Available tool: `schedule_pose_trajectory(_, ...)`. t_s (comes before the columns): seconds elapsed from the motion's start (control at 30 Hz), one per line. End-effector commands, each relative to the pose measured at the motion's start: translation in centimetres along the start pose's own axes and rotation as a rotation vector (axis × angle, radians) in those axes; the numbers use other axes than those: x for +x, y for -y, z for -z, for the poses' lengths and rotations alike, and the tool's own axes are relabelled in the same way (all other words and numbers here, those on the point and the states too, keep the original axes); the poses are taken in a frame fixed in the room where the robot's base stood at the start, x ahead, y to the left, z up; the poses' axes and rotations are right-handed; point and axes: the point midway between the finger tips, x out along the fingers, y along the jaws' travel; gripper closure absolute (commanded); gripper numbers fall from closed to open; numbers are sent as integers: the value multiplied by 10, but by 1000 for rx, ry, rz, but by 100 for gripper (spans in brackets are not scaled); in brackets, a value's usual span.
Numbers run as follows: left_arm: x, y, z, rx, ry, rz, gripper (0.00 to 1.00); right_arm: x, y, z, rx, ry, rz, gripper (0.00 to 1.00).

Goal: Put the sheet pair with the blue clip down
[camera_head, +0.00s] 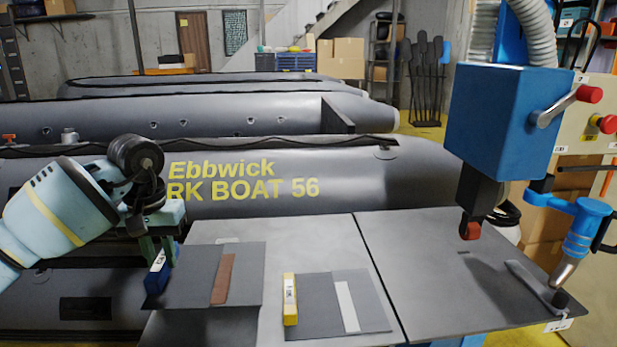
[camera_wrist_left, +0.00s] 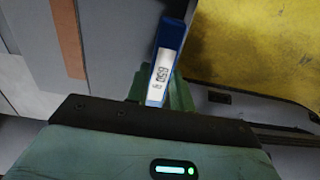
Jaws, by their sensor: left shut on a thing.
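The sheet pair with the blue clip is a dark grey square sheet (camera_head: 192,280) with a reddish-brown strip (camera_head: 222,280) across it. Its blue clip (camera_head: 157,272) is at its left edge and has a white label. My left gripper (camera_head: 160,252) is shut on the blue clip. In the left wrist view, the clip (camera_wrist_left: 163,68) stands between the fingers, with the brown strip (camera_wrist_left: 66,40) to its left. The pair is over the left part of the grey table (camera_head: 300,232), its left side past the table's edge. I cannot tell whether it touches the tabletop. My right gripper is not in view.
A second sheet pair (camera_head: 318,300) with a yellow clip (camera_head: 290,298) and a pale strip lies on the table just right. A blue machine head (camera_head: 500,115) with a red roller hangs over the table's right part. A grey inflatable boat (camera_head: 370,180) lies behind the table.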

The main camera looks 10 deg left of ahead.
Motion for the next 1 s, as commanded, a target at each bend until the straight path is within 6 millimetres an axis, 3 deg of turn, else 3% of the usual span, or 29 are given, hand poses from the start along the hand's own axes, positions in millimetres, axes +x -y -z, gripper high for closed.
schedule_pose_trajectory(0.17,-3,-23,-25,47,-10,10,100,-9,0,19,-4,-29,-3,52)
schedule_pose_trajectory(0.4,-2,-66,-96,146,-17,15,100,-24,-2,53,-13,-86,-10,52)
schedule_pose_trajectory(0.6,-1,-88,-149,208,-13,5,100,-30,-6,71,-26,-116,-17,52)
schedule_pose_trajectory(0.8,2,-95,-172,231,-5,-3,100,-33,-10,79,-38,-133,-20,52)
schedule_pose_trajectory(1.0,4,-95,-173,232,0,-2,100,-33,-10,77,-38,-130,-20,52)
